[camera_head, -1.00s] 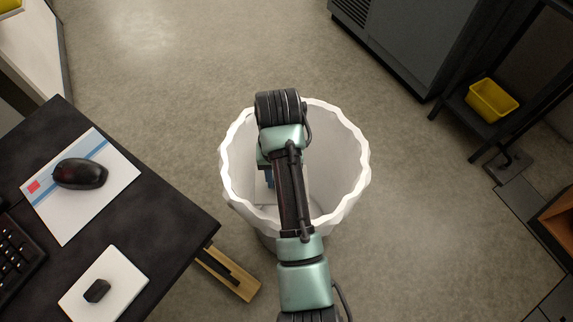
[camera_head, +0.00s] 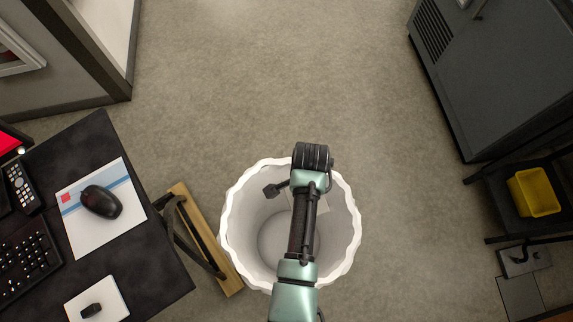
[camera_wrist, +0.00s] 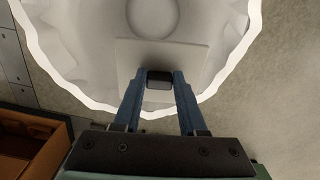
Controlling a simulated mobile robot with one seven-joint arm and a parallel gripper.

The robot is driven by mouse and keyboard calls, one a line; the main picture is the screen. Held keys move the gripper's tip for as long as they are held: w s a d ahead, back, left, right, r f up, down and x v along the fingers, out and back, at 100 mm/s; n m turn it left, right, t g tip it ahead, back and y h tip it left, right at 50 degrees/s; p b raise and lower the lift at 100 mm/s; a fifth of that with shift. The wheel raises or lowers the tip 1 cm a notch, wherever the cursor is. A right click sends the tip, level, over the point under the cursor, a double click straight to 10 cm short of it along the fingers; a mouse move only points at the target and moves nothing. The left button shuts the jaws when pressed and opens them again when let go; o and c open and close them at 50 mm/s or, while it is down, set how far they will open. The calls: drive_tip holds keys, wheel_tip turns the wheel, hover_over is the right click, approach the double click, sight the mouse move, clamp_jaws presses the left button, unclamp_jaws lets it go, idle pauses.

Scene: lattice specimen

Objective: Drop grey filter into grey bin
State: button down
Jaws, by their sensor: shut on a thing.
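The grey bin (camera_head: 238,215) is a pale round tub with a wavy rim, standing on the floor in front of me. Its rim also shows in the wrist view (camera_wrist: 60,80). My gripper (camera_wrist: 159,78) has its blue fingers shut on a small dark block. A flat, square, pale grey panel (camera_wrist: 160,52) shows at this block and looks like the grey filter held by its dark grip. In the wrist view the panel lies over the bin's opening. In the head view my wrist is above the bin and hides most of the gripper and filter.
A black desk (camera_head: 140,265) at left holds a mouse (camera_head: 100,202) on a pad, a keyboard (camera_head: 28,260) and a white square with a dark block (camera_head: 97,300). A wooden piece (camera_head: 205,240) stands beside the bin. A yellow tub (camera_head: 534,193) sits on a shelf at right.

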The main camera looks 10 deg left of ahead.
drive_tip(key=s+m+p, duration=0.2)
drive_tip(key=s+r+m+p, duration=0.1)
drive_tip(key=s+p, duration=0.1)
drive_tip(key=s+a+r+m+p, duration=0.1)
drive_tip(key=m+p, duration=0.1)
drive_tip(key=shift+s+r+m, duration=0.1)
drive_tip(key=shift+s+m, duration=0.2)
drive_tip(key=shift+s, duration=0.1)
wheel_tip(320, 180, down, 6)
drive_tip(key=m+b, duration=0.1)
drive_tip(key=b, duration=0.4)
drive_tip(key=shift+s+a+f, duration=0.15)
drive_tip(key=shift+s+f, duration=0.1)
drive_tip(key=shift+s, duration=0.15)
drive_tip(key=shift+c, duration=1.9)
unclamp_jaws()
drive_tip(key=shift+r, duration=0.15)
wheel_tip(320, 180, up, 13)
drive_tip(key=p, duration=0.2)
